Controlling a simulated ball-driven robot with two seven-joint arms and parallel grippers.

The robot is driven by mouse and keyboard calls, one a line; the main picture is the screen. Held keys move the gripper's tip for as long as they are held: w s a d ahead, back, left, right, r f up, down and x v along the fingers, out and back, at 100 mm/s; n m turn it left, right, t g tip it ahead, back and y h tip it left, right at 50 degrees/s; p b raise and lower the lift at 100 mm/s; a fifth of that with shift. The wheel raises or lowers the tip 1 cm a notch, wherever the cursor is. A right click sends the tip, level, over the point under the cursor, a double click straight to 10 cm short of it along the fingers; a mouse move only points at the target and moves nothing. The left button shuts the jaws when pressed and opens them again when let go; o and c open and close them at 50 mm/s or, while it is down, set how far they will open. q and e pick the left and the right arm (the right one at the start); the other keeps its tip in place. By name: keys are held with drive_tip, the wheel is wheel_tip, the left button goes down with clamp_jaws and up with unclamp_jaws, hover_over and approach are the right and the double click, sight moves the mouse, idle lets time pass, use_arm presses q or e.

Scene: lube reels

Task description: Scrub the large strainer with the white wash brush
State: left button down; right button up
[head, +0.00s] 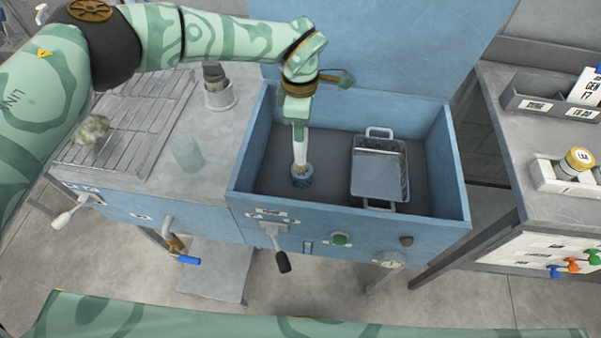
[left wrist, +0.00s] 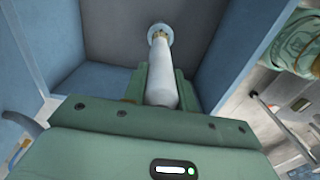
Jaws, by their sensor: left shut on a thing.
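My left gripper (head: 297,108) is shut on the handle of the white wash brush (head: 299,143) and holds it upright, bristles down, inside the left part of the blue basin. The brush's round blue-grey head (head: 301,176) is low near the basin floor; I cannot tell if it touches. In the left wrist view the brush (left wrist: 160,75) points away between the fingers (left wrist: 158,88). The large strainer (head: 380,174), a rectangular mesh basket with two loop handles, sits in the right part of the basin, apart from the brush. My right gripper does not show.
The blue basin's walls (head: 350,212) surround the brush and strainer. On the left counter are a drain rack (head: 130,115), a sponge-like lump (head: 93,130) and a cup with a dark-topped item (head: 219,93). A grey bench with bins (head: 540,100) stands at the right.

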use_arm(q)
drive_tip(key=shift+a, duration=0.75)
drive_tip(key=shift+d, duration=0.1)
drive_tip(key=d+b, duration=0.1)
drive_tip(key=d, duration=0.2)
drive_tip(key=shift+s+d+f, duration=0.1)
drive_tip(key=shift+s+d, duration=0.05)
drive_tip(key=shift+d, duration=0.05)
